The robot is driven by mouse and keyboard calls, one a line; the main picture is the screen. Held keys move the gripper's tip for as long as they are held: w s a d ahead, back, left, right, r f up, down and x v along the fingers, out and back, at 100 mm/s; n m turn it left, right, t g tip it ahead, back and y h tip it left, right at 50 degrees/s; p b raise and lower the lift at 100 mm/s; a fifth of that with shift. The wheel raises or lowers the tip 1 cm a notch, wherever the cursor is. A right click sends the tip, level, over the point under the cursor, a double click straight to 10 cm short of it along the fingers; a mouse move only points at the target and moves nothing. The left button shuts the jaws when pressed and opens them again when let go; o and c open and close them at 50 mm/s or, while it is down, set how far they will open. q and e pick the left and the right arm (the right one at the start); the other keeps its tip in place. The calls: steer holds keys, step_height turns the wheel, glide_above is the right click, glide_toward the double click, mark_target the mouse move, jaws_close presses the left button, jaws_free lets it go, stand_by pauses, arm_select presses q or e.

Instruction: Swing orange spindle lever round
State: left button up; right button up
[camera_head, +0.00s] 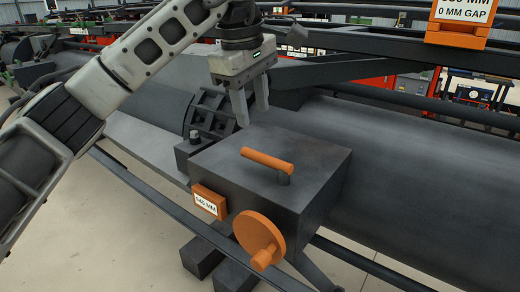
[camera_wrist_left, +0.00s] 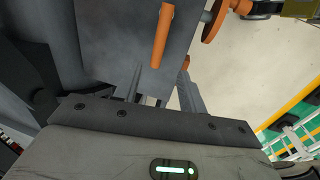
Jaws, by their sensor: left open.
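The orange spindle lever (camera_head: 267,160) is a short bar on a dark post, on top of a dark grey box (camera_head: 320,160). In the left wrist view the lever (camera_wrist_left: 161,36) lies beyond the fingers, near the top of the picture. My left gripper (camera_head: 252,114) is open and empty, above and behind the lever near the box's far edge. Its two fingers (camera_wrist_left: 160,78) point toward the box, with a gap between them and no visible contact with the lever. My right gripper is in neither view.
An orange handwheel (camera_head: 258,238) and an orange "540 MM" label (camera_head: 209,201) are on the box's front side. A large dark cylinder (camera_head: 430,180) lies to the right. Dark rails run across the front. An orange "0 MM GAP" sign (camera_head: 463,15) hangs at top right.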

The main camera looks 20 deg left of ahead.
mark_target(261, 154)
arm_select(q)
steer(key=f, duration=0.3)
steer(key=w+f, duration=0.1)
steer(key=f, duration=0.2)
steer(key=w+f, duration=0.1)
steer(key=f, duration=0.3)
steer(key=shift+d, duration=0.35)
jaws_close()
